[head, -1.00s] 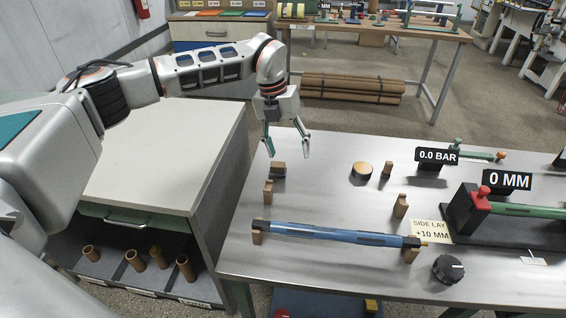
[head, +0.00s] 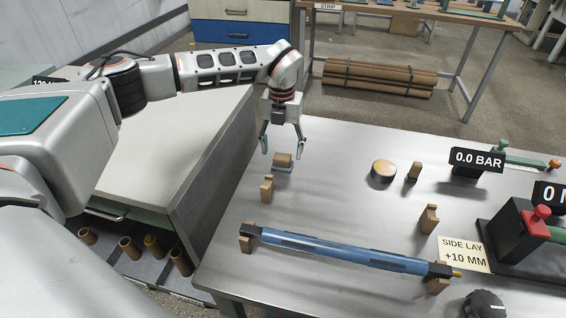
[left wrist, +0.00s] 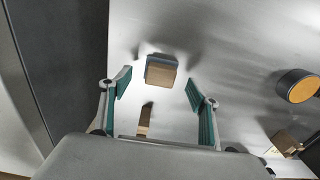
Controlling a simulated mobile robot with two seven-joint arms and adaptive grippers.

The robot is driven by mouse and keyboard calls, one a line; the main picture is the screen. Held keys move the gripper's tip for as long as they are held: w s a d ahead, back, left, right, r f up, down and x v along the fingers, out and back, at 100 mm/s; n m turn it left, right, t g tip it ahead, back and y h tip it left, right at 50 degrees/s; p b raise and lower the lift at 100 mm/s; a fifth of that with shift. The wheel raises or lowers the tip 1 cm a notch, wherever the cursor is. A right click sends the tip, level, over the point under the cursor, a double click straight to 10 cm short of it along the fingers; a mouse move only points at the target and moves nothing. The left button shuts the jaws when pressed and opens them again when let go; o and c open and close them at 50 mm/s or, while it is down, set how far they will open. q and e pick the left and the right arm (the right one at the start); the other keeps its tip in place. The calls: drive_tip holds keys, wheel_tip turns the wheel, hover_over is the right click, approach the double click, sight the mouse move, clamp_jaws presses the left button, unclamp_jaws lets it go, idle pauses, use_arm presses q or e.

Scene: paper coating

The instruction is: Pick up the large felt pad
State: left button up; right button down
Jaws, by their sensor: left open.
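A small block with a brown wooden top and a blue-grey base, which looks like the felt pad (head: 283,160), lies on the metal table near its far left corner. It also shows in the left wrist view (left wrist: 161,72). My left gripper (head: 284,148) points down above it, with its green-lined fingers spread wide. In the left wrist view the gripper (left wrist: 158,90) has one finger to each side of the block and touches neither side. The gripper holds nothing. My right gripper is not in view.
A blue roller (head: 345,249) rests on brown supports at the front. A round orange-topped piece (head: 384,170) and a small brown block (head: 413,173) stand to the right. A brown stand (head: 267,187) is just in front of the pad. The table middle is clear.

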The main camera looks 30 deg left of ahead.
sight(282, 157)
use_arm(q)
wheel_tip(282, 157, down, 3)
drive_tip(key=shift+s, duration=0.15)
drive_tip(key=shift+f, duration=0.25)
drive_tip(key=shift+d+r, duration=0.1)
drive_tip(key=shift+r, duration=0.05)
drive_tip(key=c, duration=1.4)
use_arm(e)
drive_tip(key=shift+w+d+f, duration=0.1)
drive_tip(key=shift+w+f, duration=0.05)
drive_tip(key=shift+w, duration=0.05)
